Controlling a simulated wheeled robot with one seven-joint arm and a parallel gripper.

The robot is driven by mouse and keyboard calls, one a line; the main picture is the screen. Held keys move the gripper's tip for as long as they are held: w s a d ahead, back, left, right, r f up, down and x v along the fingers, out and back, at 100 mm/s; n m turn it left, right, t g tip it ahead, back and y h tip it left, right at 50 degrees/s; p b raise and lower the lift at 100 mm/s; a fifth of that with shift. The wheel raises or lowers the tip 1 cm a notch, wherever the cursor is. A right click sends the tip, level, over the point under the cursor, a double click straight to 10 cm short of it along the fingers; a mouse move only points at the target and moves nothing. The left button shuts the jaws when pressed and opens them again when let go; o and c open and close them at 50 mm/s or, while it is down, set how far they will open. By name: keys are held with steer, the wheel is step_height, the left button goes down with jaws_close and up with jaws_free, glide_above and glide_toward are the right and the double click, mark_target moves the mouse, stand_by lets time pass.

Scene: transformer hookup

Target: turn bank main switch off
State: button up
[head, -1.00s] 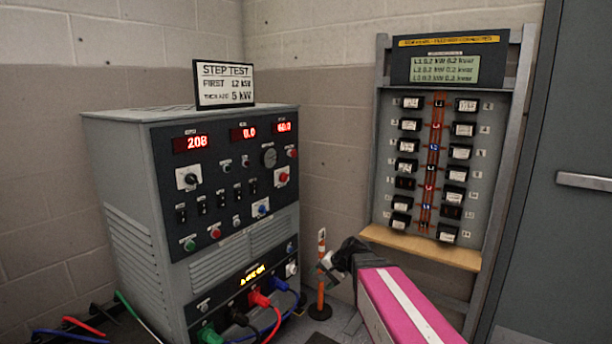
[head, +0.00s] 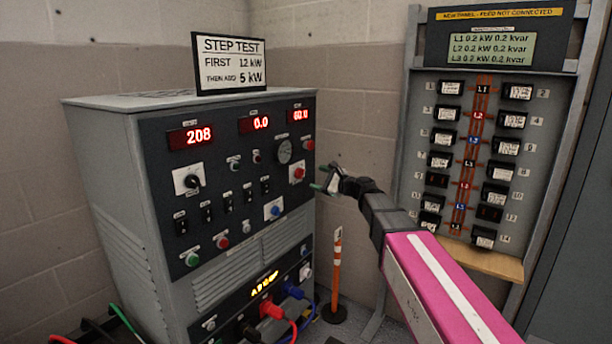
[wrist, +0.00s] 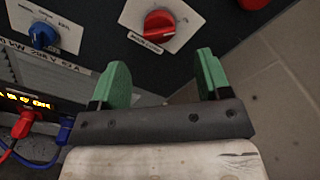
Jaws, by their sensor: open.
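The grey load bank cabinet (head: 118,185) stands at the left with a dark control panel on its front. A red rotary knob on a white plate (head: 298,173) is at the panel's right side; I take it for the main switch, but its label is too small to read. In the wrist view the red knob (wrist: 160,24) lies just beyond the fingertips, roughly between their lines. My gripper (head: 321,178) is just right of the panel, empty, with its green fingers apart; they also show in the wrist view (wrist: 163,65). I see no contact with the knob.
A blue knob (head: 273,210) is below and left of the red one, and a red button (head: 309,145) is above it. Coloured cable plugs (head: 272,310) stick out low on the front. An orange post (head: 336,262) stands beside the cabinet. A breaker panel (head: 420,150) is at the right.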

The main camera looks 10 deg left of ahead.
mark_target(303, 174)
steer(key=x, duration=0.7)
steer(key=shift+a, duration=0.2)
steer(key=c, duration=0.9)
